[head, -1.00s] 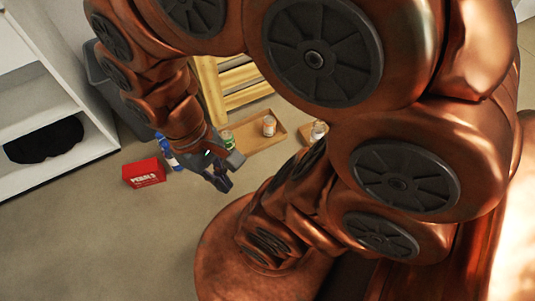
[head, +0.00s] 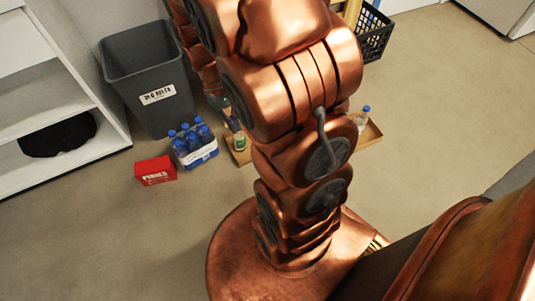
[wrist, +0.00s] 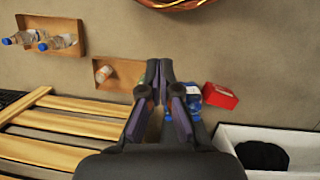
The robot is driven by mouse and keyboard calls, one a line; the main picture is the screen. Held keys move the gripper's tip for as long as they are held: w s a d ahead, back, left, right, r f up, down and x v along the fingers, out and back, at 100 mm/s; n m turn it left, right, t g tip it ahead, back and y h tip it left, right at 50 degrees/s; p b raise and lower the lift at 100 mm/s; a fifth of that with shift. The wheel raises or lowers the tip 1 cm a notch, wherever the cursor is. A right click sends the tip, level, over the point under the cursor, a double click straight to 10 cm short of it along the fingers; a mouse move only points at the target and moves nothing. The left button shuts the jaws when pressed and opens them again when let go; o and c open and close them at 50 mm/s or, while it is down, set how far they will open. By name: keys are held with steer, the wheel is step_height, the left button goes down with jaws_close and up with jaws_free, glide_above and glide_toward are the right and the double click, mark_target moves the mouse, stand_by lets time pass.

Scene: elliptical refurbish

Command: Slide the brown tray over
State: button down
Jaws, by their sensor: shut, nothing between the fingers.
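Two brown trays lie on the floor. One brown tray (wrist: 125,72) is left of my fingers in the wrist view and holds a small white-labelled jar (wrist: 104,73); its left end (head: 240,156) shows in the head view, with a green-labelled jar (head: 239,141). The other brown tray (wrist: 66,27) is at the wrist view's upper left, holding clear bottles with blue caps (wrist: 42,46); its right end (head: 372,135) shows past my arm. My gripper (wrist: 165,68) is shut and empty, over the right end of the nearer tray; contact cannot be told. My arm hides it in the head view.
A grey bin (head: 150,85), a blue-capped bottle pack (head: 194,144) and a red box (head: 155,170) stand left of the trays. A white shelf (head: 50,110) is far left. A wooden slatted piece (wrist: 65,125) lies behind the trays, near a black crate (head: 372,35). Front-left floor is clear.

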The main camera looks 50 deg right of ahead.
steer(key=w+d+f+m+p, duration=0.1)
steer(key=w+d+f, duration=0.3)
steer(key=d+f, duration=0.4)
steer(key=w+d+f, duration=0.4)
steer(key=d+f, duration=0.2)
steer(key=f, duration=0.4)
steer(key=s+d+f+t+b, duration=0.1)
steer(key=d+f+b, duration=0.1)
steer(key=f, duration=1)
steer(key=d+f+m+t+b, duration=0.1)
steer(key=d+f+b, duration=0.1)
steer(key=f, duration=1)
steer(key=s+d+f+b, duration=0.1)
steer(key=f+b, duration=0.3)
steer(key=f, duration=0.8)
steer(key=shift+s+d+f+t, duration=0.35)
steer(key=shift+d+f+t, duration=0.05)
steer(key=shift+d, duration=0.3)
steer(key=shift+w+d+f+b, duration=0.15)
steer(key=shift+w+d+b, duration=0.05)
steer(key=shift+w+b, duration=0.15)
steer(key=shift+w+d+r+b, duration=0.1)
steer(key=shift+w+d+b, duration=0.2)
steer(key=shift+w, duration=0.45)
steer(key=shift+w+d+r+b, duration=0.1)
steer(key=shift+w+d+b, duration=0.2)
steer(key=shift+w, duration=0.4)
steer(key=shift+w, duration=0.15)
